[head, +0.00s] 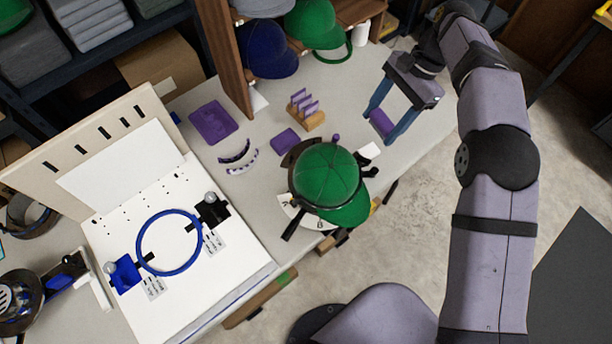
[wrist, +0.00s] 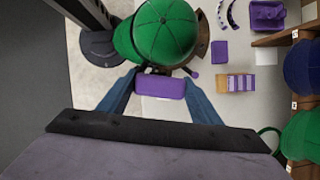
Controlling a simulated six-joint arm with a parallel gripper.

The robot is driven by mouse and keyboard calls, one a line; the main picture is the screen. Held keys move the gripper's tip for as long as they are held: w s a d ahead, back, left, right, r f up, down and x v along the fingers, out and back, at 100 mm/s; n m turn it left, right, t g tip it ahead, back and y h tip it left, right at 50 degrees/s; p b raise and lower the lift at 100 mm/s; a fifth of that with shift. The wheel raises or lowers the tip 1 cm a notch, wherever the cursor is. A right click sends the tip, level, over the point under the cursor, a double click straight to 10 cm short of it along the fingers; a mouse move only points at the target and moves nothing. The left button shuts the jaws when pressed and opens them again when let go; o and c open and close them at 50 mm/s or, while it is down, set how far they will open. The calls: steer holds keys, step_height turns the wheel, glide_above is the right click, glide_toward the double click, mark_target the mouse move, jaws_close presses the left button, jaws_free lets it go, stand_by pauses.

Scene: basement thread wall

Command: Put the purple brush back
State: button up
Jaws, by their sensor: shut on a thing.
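The purple brush (head: 381,122) is a small rounded purple block held between the two blue fingers of my gripper (head: 379,125). The gripper is shut on it, to the right of the green cap and near the table's right side. In the wrist view the brush (wrist: 160,86) lies across between the fingertips (wrist: 160,82), just below the cap in the picture. A purple tray (head: 213,122) with a raised shape in it lies at the back left of the table; it also shows in the wrist view (wrist: 267,15). I cannot tell whether the brush touches the table.
A green cap (head: 327,172) sits on a round holder. A flat purple block (head: 286,140) and a wooden rack with purple pieces (head: 307,113) stand behind it. A white board with a blue hoop (head: 169,242) is at left. Caps hang on a wooden shelf (head: 237,60). The grey tabletop (head: 345,88) is clear behind the rack.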

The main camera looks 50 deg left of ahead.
steer(key=s+a+f, duration=0.1)
steer(key=s+a, duration=0.2)
steer(key=s+a+f+b, duration=0.1)
steer(key=s+a, duration=0.2)
steer(key=s+a+f, duration=0.1)
steer(key=s+a, duration=0.1)
steer(key=s, duration=0.1)
steer(key=shift+s+a+f+b, duration=0.15)
steer(key=shift+s+a+b, duration=0.05)
steer(key=shift+a+b, duration=0.2)
steer(key=s+a+f+m+b, duration=0.1)
steer(key=s+a+f+b, duration=0.15)
steer(key=s, duration=0.35)
steer(key=s+a+f+m+y+b, duration=0.1)
steer(key=s+a+f+b, duration=0.1)
steer(key=s+a+f, duration=0.3)
steer(key=s+a+f+m+b, duration=0.1)
steer(key=s+a+b, duration=0.15)
steer(key=s, duration=0.55)
steer(key=shift+w+a+f+m+t+y+b, duration=0.1)
steer(key=shift+a+f+m+t+y+b, duration=0.3)
steer(key=shift+f+m+b, duration=0.8)
steer(key=shift+s+a+f+m+t+y+b, duration=0.1)
steer(key=shift+a+f+m+t+y+b, duration=0.3)
steer(key=shift+m+b, duration=1.15)
steer(key=shift+w+a+f+m+t+y+b, duration=0.15)
steer(key=shift+f+m+t+y+b, duration=0.3)
steer(key=shift+f+m+b, duration=0.85)
steer(key=shift+r, duration=0.1)
steer(key=shift+f, duration=5)
